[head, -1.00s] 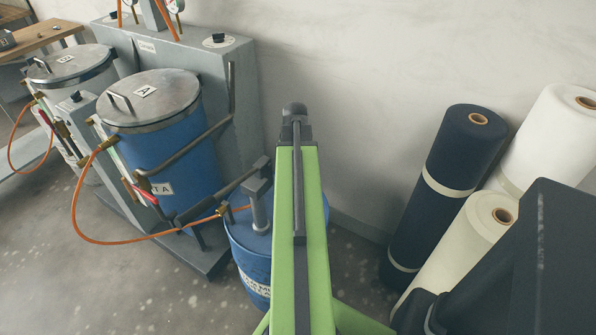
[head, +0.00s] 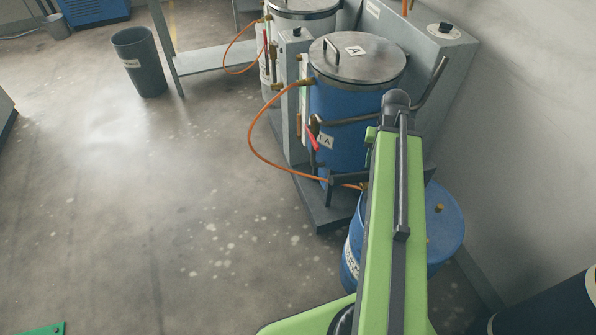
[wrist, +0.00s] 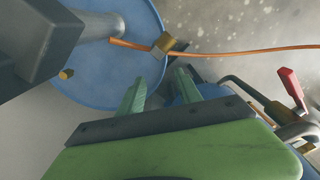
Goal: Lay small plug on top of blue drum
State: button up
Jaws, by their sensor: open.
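The blue drum (head: 450,225) stands on the floor to the right of my arm, partly hidden by it. In the wrist view its blue lid (wrist: 105,75) fills the upper left. A small yellow, plug-like piece (wrist: 66,74) sits on that lid. The head view shows small yellow pieces on the lid, one at the far side (head: 439,208); I cannot tell which is the small plug. My gripper (wrist: 160,80) is open, with nothing between its green fingers, beside the drum's rim. The head view mostly hides it behind my arm.
A grey pump tube (wrist: 85,27) stands on the lid. An orange hose (wrist: 240,52) with a brass fitting (wrist: 170,42) crosses the rim. A blue tank marked A (head: 345,105) and a red-handled valve (wrist: 291,86) are close by. Open floor (head: 150,220) lies to the left.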

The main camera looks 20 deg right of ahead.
jog(key=w+a+n, duration=0.2)
jog(key=a+n, duration=0.1)
jog(key=a, duration=1.1)
jog(key=w+a+n, duration=0.3)
jog(key=a, duration=1.2)
jog(key=shift+w+a+n, duration=0.3)
jog(key=shift+w+n, duration=0.05)
jog(key=shift+n, duration=0.05)
